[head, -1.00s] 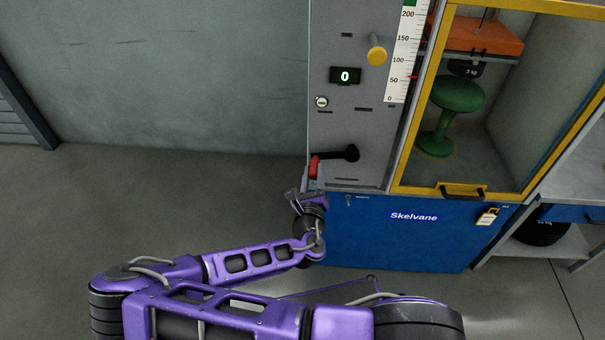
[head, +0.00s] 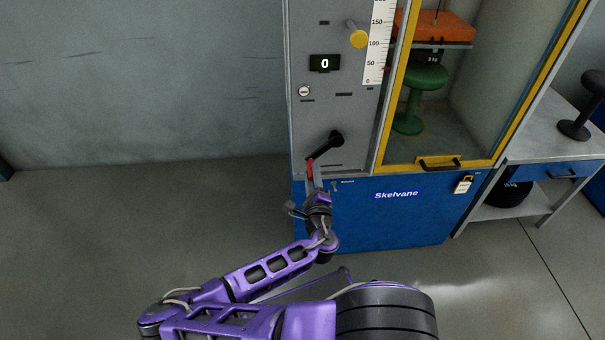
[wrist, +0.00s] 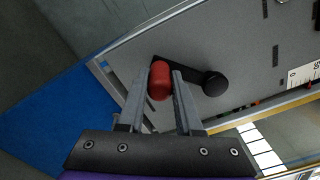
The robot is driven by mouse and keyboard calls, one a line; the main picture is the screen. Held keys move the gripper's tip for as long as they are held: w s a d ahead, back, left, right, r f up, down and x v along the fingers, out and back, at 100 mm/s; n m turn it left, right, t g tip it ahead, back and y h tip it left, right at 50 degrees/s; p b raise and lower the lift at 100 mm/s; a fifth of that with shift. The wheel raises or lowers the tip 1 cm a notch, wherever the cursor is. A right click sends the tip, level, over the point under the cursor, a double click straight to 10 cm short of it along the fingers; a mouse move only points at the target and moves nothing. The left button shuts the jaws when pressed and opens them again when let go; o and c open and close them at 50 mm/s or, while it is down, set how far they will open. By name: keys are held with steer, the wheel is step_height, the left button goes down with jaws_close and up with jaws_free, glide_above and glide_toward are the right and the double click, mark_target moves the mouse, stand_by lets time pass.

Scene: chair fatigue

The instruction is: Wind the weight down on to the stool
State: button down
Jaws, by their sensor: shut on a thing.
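A green stool (head: 424,78) stands upright behind the glass of the yellow-framed cabinet. The orange weight (head: 434,27) hangs above it, with a dark block (head: 430,56) under it close over the seat; I cannot tell whether they touch. On the grey panel, a black crank (head: 325,148) slants down-left from its hub to a red handle (head: 310,170). My gripper (head: 312,182) is shut on this handle. In the wrist view, the red handle (wrist: 160,81) sits between the two fingers, with the black hub (wrist: 214,84) to its right.
The panel has a display (head: 324,63) reading 0, a yellow knob (head: 358,38) and a scale (head: 378,45) with a red pointer near 50. A workbench (head: 545,140) stands right. Floor at left is clear.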

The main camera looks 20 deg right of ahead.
steer(key=shift+s+d+f+n, duration=0.15)
steer(key=shift+d+f+n, duration=0.25)
steer(key=shift+f+n, duration=0.25)
steer(key=c, duration=0.6)
jaws_free()
steer(key=shift+r, duration=0.1)
steer(key=shift+s, duration=0.1)
